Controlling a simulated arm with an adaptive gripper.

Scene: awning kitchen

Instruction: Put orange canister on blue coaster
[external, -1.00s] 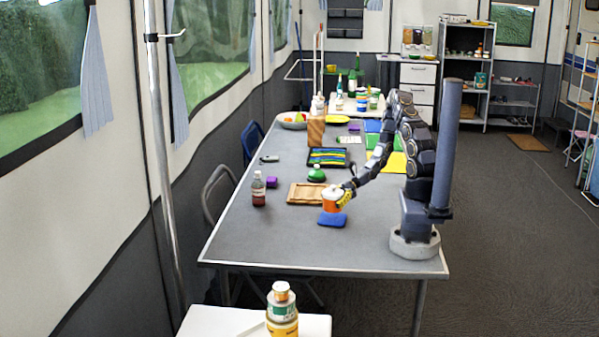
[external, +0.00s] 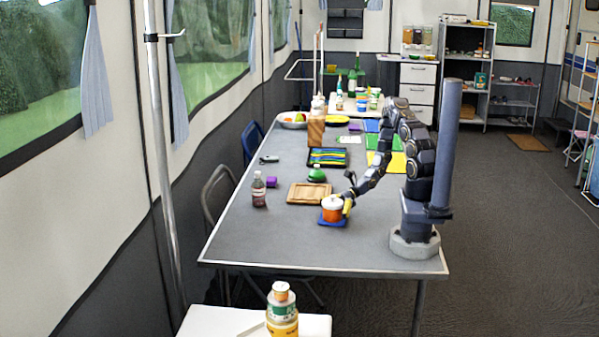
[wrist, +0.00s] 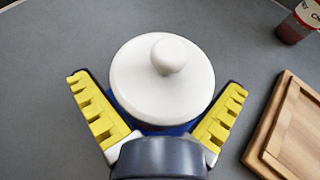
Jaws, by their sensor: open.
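The orange canister (external: 332,213) has a white lid with a round knob. It stands upright on the blue coaster (external: 325,223), whose rim shows around its base. In the wrist view the white lid (wrist: 160,80) hides the canister's body and nearly all of the coaster. My gripper (wrist: 158,110) is open, with a yellow finger on each side of the canister and visible gaps between the fingers and the lid. In the external view my gripper (external: 346,204) is at the canister's right side.
A wooden board (external: 309,194) lies just behind and left of the canister. A bottle with dark red contents (external: 259,190) and a purple block (external: 271,182) stand further left. A green dome-shaped thing (external: 316,175) sits behind the board. The table front (external: 300,250) is clear.

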